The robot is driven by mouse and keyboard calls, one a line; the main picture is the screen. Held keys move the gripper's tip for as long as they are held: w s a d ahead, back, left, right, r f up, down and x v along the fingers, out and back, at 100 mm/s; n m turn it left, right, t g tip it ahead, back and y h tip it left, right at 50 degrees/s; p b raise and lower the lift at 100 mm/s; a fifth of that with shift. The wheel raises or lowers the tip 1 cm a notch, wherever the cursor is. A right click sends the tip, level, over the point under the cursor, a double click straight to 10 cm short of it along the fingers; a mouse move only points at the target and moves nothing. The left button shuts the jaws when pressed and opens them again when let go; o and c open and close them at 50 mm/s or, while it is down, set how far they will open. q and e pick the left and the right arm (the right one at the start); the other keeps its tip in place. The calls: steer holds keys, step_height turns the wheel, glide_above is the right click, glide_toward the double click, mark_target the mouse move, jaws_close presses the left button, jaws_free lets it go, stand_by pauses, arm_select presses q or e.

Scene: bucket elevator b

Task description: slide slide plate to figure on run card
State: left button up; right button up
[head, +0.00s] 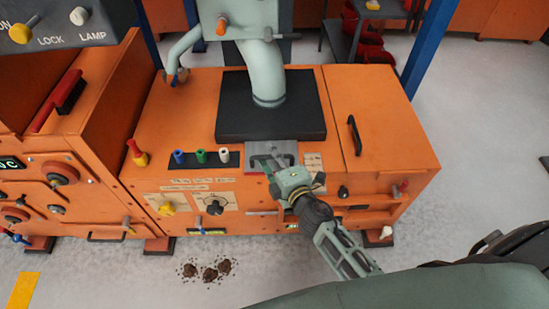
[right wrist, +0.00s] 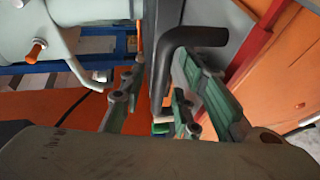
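The slide plate (head: 256,149) is a grey metal plate at the front of the black square base under the pale green pipe. My right gripper (head: 276,168) is over its front end and hides part of it. In the right wrist view, a black bent handle (right wrist: 192,36) runs down between my two right fingers (right wrist: 160,100). Whether both fingers press on it is unclear. A small pale card (head: 314,160) lies just right of the plate and may be the run card; its figure is too small to read. My left gripper is not in view.
Blue, green and white-topped knobs (head: 200,157) stand left of the plate. Dials and labels (head: 214,207) sit on the sloped front. A black handle (head: 354,135) is on the right lid. Brown clumps (head: 210,270) lie on the floor in front.

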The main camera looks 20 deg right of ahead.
steer(key=v, duration=1.2)
stand_by(0.3)
